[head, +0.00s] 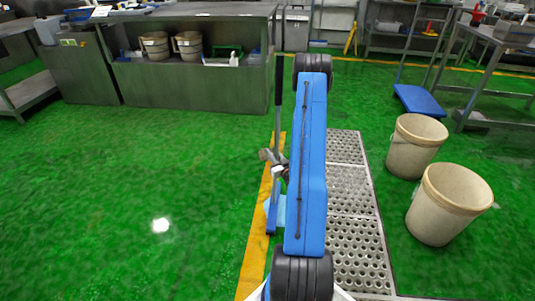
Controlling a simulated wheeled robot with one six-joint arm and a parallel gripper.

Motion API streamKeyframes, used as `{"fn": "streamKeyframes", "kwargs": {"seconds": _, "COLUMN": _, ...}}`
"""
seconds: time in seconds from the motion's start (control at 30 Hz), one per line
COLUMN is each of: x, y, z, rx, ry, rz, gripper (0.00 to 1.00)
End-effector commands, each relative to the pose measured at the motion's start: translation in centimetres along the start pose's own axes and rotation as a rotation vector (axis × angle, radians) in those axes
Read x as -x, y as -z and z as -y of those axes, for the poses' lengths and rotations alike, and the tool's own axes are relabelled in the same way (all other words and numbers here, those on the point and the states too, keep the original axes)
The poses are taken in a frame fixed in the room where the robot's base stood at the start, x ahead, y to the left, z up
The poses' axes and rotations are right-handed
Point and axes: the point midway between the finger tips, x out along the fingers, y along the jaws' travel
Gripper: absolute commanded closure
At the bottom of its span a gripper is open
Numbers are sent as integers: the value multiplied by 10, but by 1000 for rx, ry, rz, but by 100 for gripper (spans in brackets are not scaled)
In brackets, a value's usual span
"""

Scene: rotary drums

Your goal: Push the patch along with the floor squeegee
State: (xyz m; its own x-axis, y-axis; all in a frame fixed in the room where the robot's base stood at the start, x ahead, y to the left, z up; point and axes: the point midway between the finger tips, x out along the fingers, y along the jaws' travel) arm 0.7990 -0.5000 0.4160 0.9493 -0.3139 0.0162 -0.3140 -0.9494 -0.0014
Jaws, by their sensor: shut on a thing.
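The floor squeegee (279,100) stands nearly upright just left of my blue arm, with a dark upper handle and a blue lower end (272,216) near the floor. My gripper (277,169) is shut on its handle, about midway down. My arm covers part of the view to the right of it. A small pale-blue area (281,211) shows beside the squeegee's lower end; I cannot tell whether it is the patch. A bright white spot on the green floor at left looks like a light reflection.
A perforated metal drain grate (352,190) runs along the floor right of my arm, with a yellow line (255,250) on the left. Two beige buckets (416,145) (448,204) stand at right. A steel counter (190,85) stands at the back. The left floor is clear.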

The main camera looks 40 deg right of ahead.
Motion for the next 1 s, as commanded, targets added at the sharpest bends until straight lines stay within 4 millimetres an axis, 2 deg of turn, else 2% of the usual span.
{"fn": "streamKeyframes", "kwargs": {"seconds": 1.0, "x": 51, "y": 2, "z": -77, "rx": 1, "ry": -3, "rz": -1, "gripper": 100}}
